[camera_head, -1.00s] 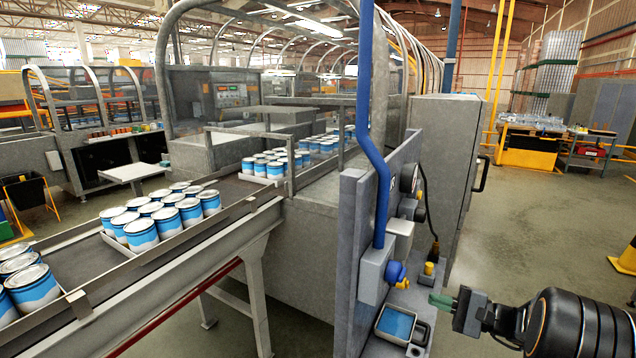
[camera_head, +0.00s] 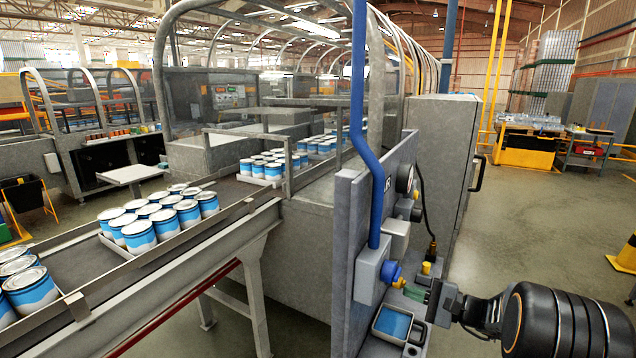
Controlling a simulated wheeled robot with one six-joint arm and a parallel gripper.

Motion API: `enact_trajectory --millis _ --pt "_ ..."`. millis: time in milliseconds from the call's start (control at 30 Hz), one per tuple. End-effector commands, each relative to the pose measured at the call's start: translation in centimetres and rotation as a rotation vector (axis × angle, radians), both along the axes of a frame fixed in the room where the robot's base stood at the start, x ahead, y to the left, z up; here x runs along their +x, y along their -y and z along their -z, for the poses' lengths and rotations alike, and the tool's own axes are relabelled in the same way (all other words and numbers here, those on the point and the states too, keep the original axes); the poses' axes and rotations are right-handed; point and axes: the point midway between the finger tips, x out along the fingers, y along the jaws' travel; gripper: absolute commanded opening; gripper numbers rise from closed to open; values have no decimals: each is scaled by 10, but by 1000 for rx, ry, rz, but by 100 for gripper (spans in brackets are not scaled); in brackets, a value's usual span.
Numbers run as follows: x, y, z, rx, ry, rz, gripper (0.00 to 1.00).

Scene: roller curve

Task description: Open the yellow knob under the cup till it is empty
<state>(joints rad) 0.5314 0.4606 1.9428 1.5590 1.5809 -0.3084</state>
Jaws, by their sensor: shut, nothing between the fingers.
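A blue fitting (camera_head: 391,271) juts from a grey box on the panel, with a small yellow knob (camera_head: 398,283) at its lower right. Another yellow knob (camera_head: 426,267) stands upright just behind, by a black cable. My gripper (camera_head: 411,293) comes in from the right, shut and empty. Its green fingertips are just right of and slightly below the knob at the fitting; I cannot tell whether they touch it. The liquid's depth is hidden.
A blue pipe (camera_head: 371,165) runs down the grey panel (camera_head: 349,260). A grey cabinet (camera_head: 441,165) stands behind. Blue-and-white cans (camera_head: 139,236) sit on the conveyor at left. The floor (camera_head: 540,240) to the right is open.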

Motion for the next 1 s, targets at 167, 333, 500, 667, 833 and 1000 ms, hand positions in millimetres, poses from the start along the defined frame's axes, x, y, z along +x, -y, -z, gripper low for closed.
enact_trajectory --millis 167,333,500,667,833,1000 --pt "1 -5 -1 0 3 -13 0" --pt "2 -4 0 0 3 -13 0" --pt "2 -4 -1 0 2 -12 0" --pt "2 -4 -1 0 3 -11 0" --pt "3 -3 -2 -1 5 -11 0" --pt "4 -2 -5 -1 6 -10 0"
